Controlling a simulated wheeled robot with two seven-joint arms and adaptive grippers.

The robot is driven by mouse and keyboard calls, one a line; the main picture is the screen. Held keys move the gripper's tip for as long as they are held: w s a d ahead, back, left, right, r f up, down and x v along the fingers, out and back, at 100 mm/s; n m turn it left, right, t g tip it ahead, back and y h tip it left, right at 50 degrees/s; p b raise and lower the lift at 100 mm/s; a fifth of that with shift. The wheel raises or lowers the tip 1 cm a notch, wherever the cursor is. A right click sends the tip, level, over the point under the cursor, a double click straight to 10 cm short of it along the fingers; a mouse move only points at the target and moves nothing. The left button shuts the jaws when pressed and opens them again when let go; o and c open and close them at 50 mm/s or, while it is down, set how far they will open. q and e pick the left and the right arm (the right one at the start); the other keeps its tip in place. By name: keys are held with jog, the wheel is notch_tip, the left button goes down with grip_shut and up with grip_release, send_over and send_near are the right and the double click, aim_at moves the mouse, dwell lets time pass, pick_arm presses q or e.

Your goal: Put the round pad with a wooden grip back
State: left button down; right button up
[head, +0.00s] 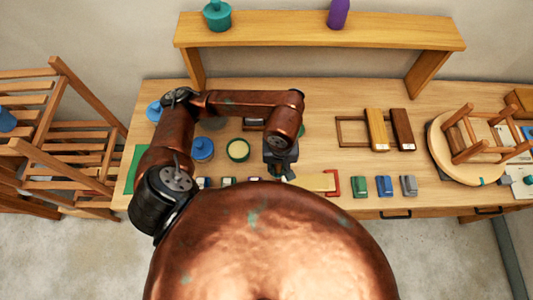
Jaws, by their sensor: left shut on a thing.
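My left gripper (282,168) points down over the front middle of the bench. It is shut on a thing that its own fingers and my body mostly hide. I cannot make out a round pad with a wooden grip for certain in this view. A round tin with pale contents (238,150) stands on the bench left of the gripper. My right gripper is not in view.
On the bench (335,95), a round blue-lidded pot (202,148) stands left and an upturned wooden stool (478,140) right. Small blocks, including a green one (359,186), line the front edge. A raised shelf (320,32) spans the back. Slatted wooden furniture (75,150) stands at left.

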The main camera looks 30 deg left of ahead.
pick_arm(q)
jog(key=w+a+f, duration=0.2)
jog(key=w+a+f+p, duration=0.1)
jog(key=w+a+f, duration=0.1)
jog(key=a+f, duration=0.1)
jog(key=w+a+f, duration=0.2)
jog(key=a, duration=0.1)
jog(key=shift+w+a+f+p, duration=0.1)
jog(key=shift+w+f+p, duration=0.2)
jog(key=shift+w, duration=0.05)
jog(key=shift+w+a+f, duration=0.1)
jog(key=shift+w+f, duration=0.05)
jog(key=f, duration=0.2)
jog(key=f+p, duration=0.1)
jog(key=shift+w+a+f, duration=0.2)
jog(key=shift+a+f, duration=0.1)
jog(key=shift+f, duration=0.25)
jog(key=shift+f, duration=0.15)
jog(key=c, duration=1.8)
grip_release()
